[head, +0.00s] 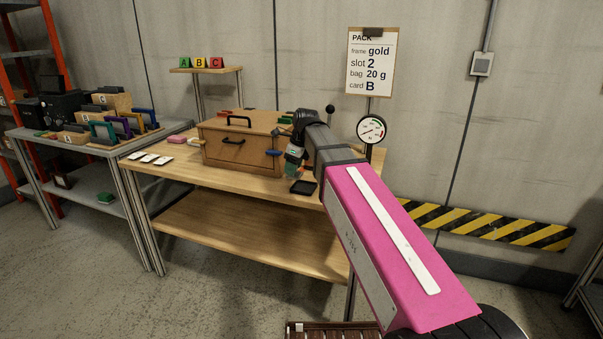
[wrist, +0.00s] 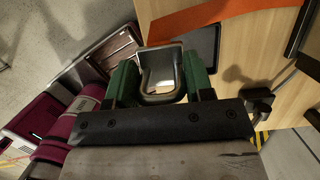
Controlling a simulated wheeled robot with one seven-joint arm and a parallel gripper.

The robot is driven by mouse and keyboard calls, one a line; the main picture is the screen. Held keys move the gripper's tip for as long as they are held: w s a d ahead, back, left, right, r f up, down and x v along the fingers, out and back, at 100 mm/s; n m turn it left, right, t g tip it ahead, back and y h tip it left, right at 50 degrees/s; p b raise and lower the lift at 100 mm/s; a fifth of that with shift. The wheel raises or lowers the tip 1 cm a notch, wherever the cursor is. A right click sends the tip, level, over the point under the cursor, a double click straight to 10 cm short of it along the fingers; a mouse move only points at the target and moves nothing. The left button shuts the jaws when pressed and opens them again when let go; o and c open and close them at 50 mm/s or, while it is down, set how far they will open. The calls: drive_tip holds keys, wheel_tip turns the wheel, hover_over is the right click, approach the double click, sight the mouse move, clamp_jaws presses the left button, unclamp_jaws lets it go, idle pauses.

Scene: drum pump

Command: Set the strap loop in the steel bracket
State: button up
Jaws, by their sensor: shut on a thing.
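My gripper (wrist: 159,82) shows in the wrist view with two green fingers, shut on a grey, metallic U-shaped piece (wrist: 160,98). Its rounded end faces my wrist and a pale area shows inside it. I cannot tell for sure if this is the strap loop. In the head view my gripper (head: 293,160) is above the front of the wooden table (head: 235,185), right of the wooden chest (head: 222,135). An orange strip (wrist: 215,15) crosses the top of the wrist view, apart from the fingers. I cannot make out the steel bracket.
A black tray (head: 303,187) lies on the table just below my gripper; it also shows in the wrist view (wrist: 205,50). A round gauge (head: 371,130) stands behind at the right. White cards (head: 150,158) lie at the table's left. A side table (head: 85,150) holds coloured frames.

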drive_tip(key=s+a+r, duration=0.4)
drive_tip(key=s+a, duration=0.1)
drive_tip(key=shift+r, duration=0.15)
